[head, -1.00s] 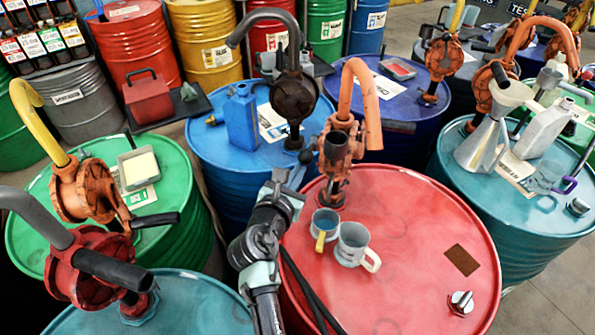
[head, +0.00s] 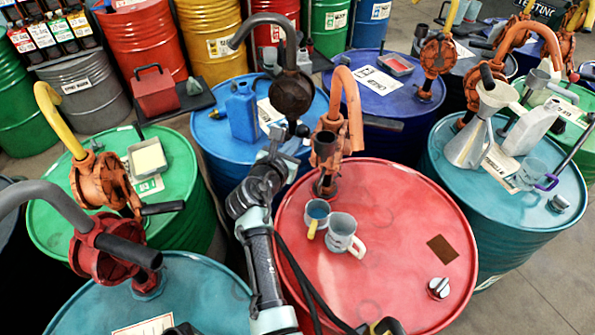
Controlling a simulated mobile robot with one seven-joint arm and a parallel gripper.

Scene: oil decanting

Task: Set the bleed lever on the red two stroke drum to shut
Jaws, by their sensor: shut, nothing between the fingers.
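The red drum (head: 385,210) in the front middle carries an orange hand pump (head: 328,150). On its top near the right edge is a small dark and pale round fitting (head: 438,288). I cannot tell whether this is the bleed lever or how it is set. No two stroke label is readable on this drum. My arm rises from the bottom, left of the red drum, and bends forward. My gripper (head: 279,143) is at its far end, small, dark and shut with nothing in it, in front of the blue drum's pump. It is apart from the round fitting.
Two mugs (head: 343,236) stand on the red drum beside a brown patch (head: 441,249). A teal drum (head: 520,230) with a funnel (head: 480,125) and jug stands at right. A green drum (head: 185,200) is at left, a blue one (head: 215,145) behind. Bare floor (head: 545,290) shows lower right.

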